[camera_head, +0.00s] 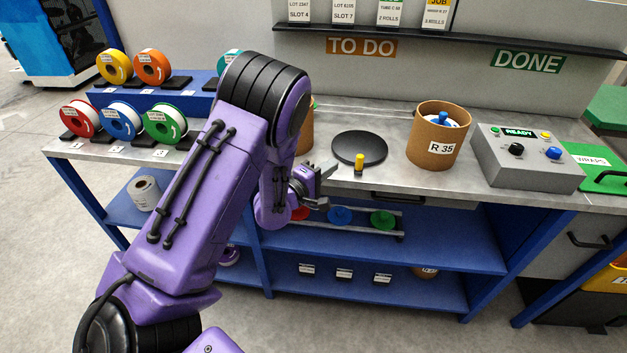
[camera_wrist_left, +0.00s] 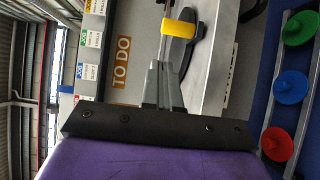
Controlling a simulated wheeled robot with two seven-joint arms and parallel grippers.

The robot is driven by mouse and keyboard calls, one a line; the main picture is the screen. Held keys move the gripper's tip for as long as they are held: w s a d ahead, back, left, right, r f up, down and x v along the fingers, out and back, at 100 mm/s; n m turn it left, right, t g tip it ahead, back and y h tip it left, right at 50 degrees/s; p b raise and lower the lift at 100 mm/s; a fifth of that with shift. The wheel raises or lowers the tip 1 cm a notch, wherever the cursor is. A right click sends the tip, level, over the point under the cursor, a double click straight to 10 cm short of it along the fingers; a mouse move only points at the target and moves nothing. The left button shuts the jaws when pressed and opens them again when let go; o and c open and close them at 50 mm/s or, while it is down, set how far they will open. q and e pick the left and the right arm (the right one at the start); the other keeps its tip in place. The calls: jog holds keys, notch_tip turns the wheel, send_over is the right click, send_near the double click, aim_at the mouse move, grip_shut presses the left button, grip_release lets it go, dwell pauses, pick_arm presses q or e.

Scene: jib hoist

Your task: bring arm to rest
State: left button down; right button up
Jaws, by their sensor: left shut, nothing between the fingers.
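My left arm (camera_head: 215,180), purple with black joints, reaches in from the lower left over the front of the bench. My left gripper (camera_head: 322,172) is shut and empty at the bench's front edge, just left of a small yellow knob (camera_head: 359,162). A black round disc (camera_head: 359,148) lies flat on the bench behind the knob. In the left wrist view the shut fingers (camera_wrist_left: 164,88) point toward the yellow knob (camera_wrist_left: 178,29); I cannot tell whether they touch it. My right gripper shows in neither view.
A cardboard drum (camera_head: 438,140) marked R 35 and a grey control box (camera_head: 522,158) reading READY stand right on the bench (camera_head: 400,182). Coloured spools (camera_head: 122,119) sit at left. A shelf below holds red, blue and green hubs (camera_head: 340,216). My arm hides part of the bench.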

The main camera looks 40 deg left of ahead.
pick_arm(q)
jog(key=shift+s+b, duration=0.85)
jog(key=shift+s, duration=2.95)
jog(key=s+f+m+g+y, duration=0.2)
jog(key=s+f+m+g, duration=0.2)
jog(key=f, duration=0.5)
jog(key=s+f+m+g+y, duration=0.3)
jog(key=s+f+m+g, duration=0.15)
jog(key=f, duration=0.35)
jog(key=s+d+f+m+g, duration=0.1)
jog(key=s+d+f+g, duration=0.1)
jog(key=s+f, duration=0.4)
jog(key=s+d+f+g, duration=0.3)
jog(key=s+f, duration=0.3)
jog(key=s, duration=0.6)
jog(key=shift+s+d+f+m+g, duration=0.25)
jog(key=shift+s+m+g, duration=0.1)
jog(key=shift+g, duration=0.3)
jog(key=shift+w, duration=0.1)
